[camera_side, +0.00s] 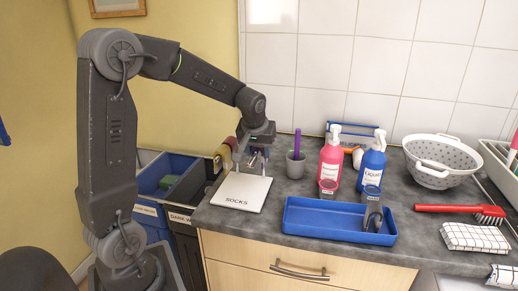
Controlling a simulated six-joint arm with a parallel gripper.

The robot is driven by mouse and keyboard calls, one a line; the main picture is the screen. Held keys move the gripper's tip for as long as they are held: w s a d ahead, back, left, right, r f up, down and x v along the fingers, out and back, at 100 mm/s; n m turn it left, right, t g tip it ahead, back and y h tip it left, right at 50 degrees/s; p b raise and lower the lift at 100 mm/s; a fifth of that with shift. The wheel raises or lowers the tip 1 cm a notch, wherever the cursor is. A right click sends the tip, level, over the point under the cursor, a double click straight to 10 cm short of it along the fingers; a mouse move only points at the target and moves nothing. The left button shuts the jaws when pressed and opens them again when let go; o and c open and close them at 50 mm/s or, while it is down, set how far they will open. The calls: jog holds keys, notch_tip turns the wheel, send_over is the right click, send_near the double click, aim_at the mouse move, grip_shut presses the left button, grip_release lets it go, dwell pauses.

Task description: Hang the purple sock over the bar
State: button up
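My gripper (257,160) points down at the counter's left end, just above the back edge of a white board marked SOCKS (240,193). Its fingers are small and partly lost against the background, so I cannot tell whether they are open or hold anything. I cannot make out a purple sock for certain. A bar for hanging is not clearly seen either. A brown and yellowish thing (226,152) is just left of my gripper, partly hidden.
A grey cup (296,168) with a purple stick, pink bottle (330,158) and blue bottle (372,160) stand right of my gripper. A blue tray (320,218) lies in front, a white colander (440,158) farther right. Dark bins (183,222) stand left of the counter.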

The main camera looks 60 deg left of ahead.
jog(key=o, duration=0.4)
jog(key=shift+r, duration=0.1)
jog(key=v, duration=1.4)
jog(key=s+d+f+m+h, duration=0.1)
jog(key=s+d+f+m, duration=0.1)
jog(key=s+d, duration=0.3)
jog(key=s+d+f+m+t+h, duration=0.1)
jog(key=s+d+f+m, duration=0.1)
jog(key=s+d+m, duration=0.2)
jog(key=s+d+f+m+t+h, duration=0.1)
jog(key=s+d+f+m, duration=0.1)
jog(key=s+d, duration=0.4)
jog(key=shift+s+d+f+m, duration=0.1)
jog(key=shift+d+f+m, duration=0.05)
jog(key=shift+d+m, duration=0.15)
jog(key=shift+s+d+f+m, duration=0.1)
jog(key=shift+d+f+m, duration=0.1)
jog(key=shift+d, duration=0.25)
